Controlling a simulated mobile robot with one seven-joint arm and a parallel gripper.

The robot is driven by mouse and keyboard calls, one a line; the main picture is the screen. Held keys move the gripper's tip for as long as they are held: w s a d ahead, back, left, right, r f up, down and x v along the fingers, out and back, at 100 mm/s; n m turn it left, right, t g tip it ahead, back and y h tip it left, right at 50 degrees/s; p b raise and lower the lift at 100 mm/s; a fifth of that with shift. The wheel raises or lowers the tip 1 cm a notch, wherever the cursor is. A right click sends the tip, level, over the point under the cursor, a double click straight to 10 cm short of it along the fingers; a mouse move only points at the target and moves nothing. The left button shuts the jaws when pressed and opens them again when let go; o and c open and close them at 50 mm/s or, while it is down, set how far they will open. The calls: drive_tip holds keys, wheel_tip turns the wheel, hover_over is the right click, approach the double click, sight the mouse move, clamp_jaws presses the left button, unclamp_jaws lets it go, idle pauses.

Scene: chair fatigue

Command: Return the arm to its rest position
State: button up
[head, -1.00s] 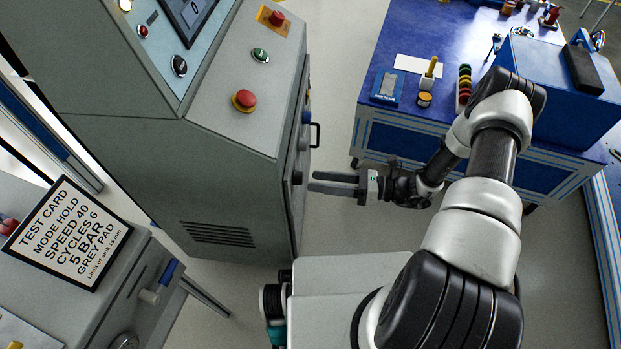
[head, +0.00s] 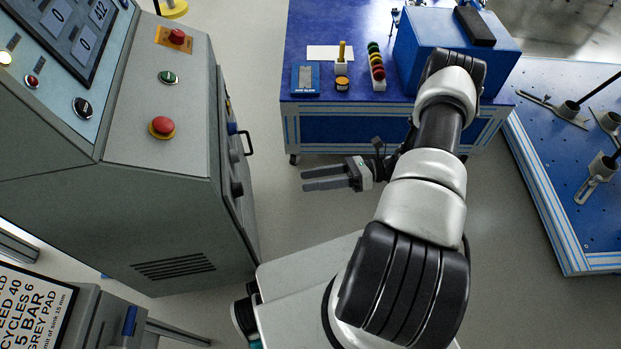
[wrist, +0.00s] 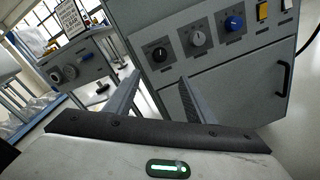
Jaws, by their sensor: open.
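My gripper (head: 325,178) is open and empty in the head view. Its two grey fingers point left, over bare floor, between the grey control cabinet (head: 165,215) and the blue workbench (head: 395,108). My arm is bent, with the forearm reaching toward the bench and the wrist folded back beneath it. In the wrist view the two fingers (wrist: 155,98) stand apart with nothing between them. They face the cabinet's side panel (wrist: 225,85), with a visible gap to it in the head view.
The cabinet's side carries knobs (wrist: 198,38) and a black handle (head: 247,144). A red button (head: 162,126) is on its top. The bench holds a blue box (head: 420,60) and small items. A blue perforated table (head: 565,160) stands right. A test card (head: 30,305) is lower left.

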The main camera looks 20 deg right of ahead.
drive_tip(key=s+a+r+n+g+h, duration=0.1)
drive_tip(key=a+r+n+g+h, duration=0.2)
drive_tip(key=r+n, duration=0.6)
drive_tip(key=a+r+n+g+h, duration=0.1)
drive_tip(key=r+n+g+h, duration=0.35)
drive_tip(key=r, duration=0.85)
drive_tip(key=s+r+n+t+h, duration=0.5)
drive_tip(key=s+r+n, duration=0.1)
drive_tip(key=r, duration=0.3)
drive_tip(key=s+r+n+t+h, duration=0.4)
drive_tip(key=s+r+n, duration=0.1)
drive_tip(key=r+n, duration=0.25)
wheel_tip(320, 180, up, 24)
drive_tip(key=p, duration=2.2)
drive_tip(key=shift+s+a+f, duration=0.25)
drive_tip(key=shift+s+a, duration=0.05)
drive_tip(key=shift+w+t+h, duration=0.1)
drive_tip(key=shift+t+h, duration=0.15)
